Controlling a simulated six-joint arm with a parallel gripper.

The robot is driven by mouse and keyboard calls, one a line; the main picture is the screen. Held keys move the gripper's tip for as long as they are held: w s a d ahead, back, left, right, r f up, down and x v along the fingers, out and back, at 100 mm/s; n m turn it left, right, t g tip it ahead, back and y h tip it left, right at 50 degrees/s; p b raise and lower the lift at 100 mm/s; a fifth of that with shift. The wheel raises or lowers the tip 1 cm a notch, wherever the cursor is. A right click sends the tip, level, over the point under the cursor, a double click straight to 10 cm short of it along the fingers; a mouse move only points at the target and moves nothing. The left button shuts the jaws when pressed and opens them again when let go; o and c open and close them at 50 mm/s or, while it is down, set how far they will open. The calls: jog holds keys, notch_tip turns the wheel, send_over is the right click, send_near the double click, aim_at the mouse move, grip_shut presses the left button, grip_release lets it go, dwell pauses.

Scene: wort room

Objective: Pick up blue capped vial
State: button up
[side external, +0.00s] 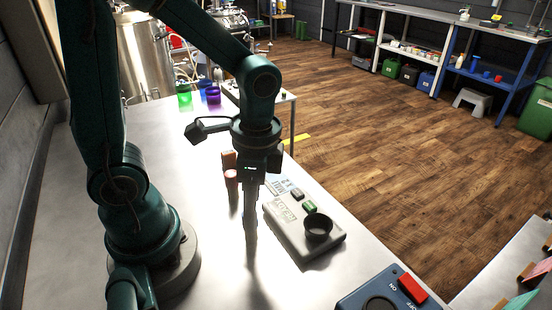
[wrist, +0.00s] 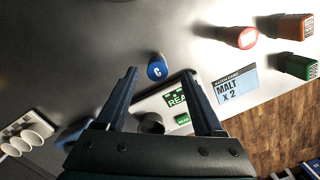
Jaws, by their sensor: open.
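The blue capped vial (wrist: 157,67) is seen from above in the wrist view, with a white letter C on its cap. It appears between and slightly beyond the fingertips of my gripper (wrist: 160,74). The fingers are spread apart with nothing held. In the side external view my gripper (side external: 250,222) points down at the pale bench, left of the grey device. I cannot make out the blue capped vial there; my gripper probably hides it. Whether the fingertips are level with the cap is not clear.
The grey device (side external: 293,225) with a dark round well stands close right of my gripper.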

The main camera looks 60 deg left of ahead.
jog(key=shift+s+f+g, duration=0.25)
jog(key=shift+f+g, duration=0.05)
jog(key=shift+f, duration=0.15)
jog(key=shift+s+a+f, duration=0.1)
jog(key=shift+s+f, duration=0.05)
jog(key=shift+f, duration=1.05)
jog(key=shift+s+a+f, duration=0.1)
jog(key=shift+f, duration=1.1)
jog(key=shift+c, duration=0.3)
grip_shut()
jog(key=shift+r, duration=0.1)
